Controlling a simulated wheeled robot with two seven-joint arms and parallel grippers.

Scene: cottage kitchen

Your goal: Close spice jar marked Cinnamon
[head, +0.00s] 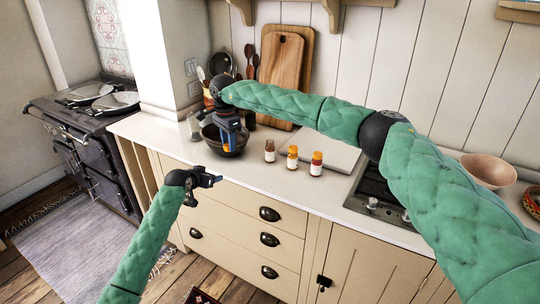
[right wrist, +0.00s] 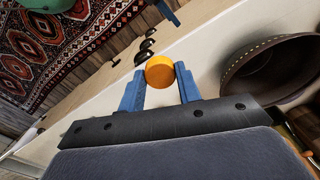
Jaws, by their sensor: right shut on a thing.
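Three small spice jars with white labels stand in a row on the counter: a left jar (head: 269,151) with a brown top and no coloured lid visible, a middle jar (head: 292,157) with an orange lid, and a right jar (head: 316,164) with a reddish-orange lid. The labels are too small to read. My right gripper (head: 227,147) is left of the jars, over or in front of a dark bowl, shut on a round orange lid (right wrist: 160,72). My left gripper (head: 213,181) is by the counter's front edge, left of and below the jars; its finger gap is unclear.
The dark bowl (head: 238,148) stands behind my right gripper. Cutting boards (head: 281,64) lean on the wall. A hob (head: 372,192) and a pink bowl (head: 488,170) are to the right. Counter in front of the jars is clear.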

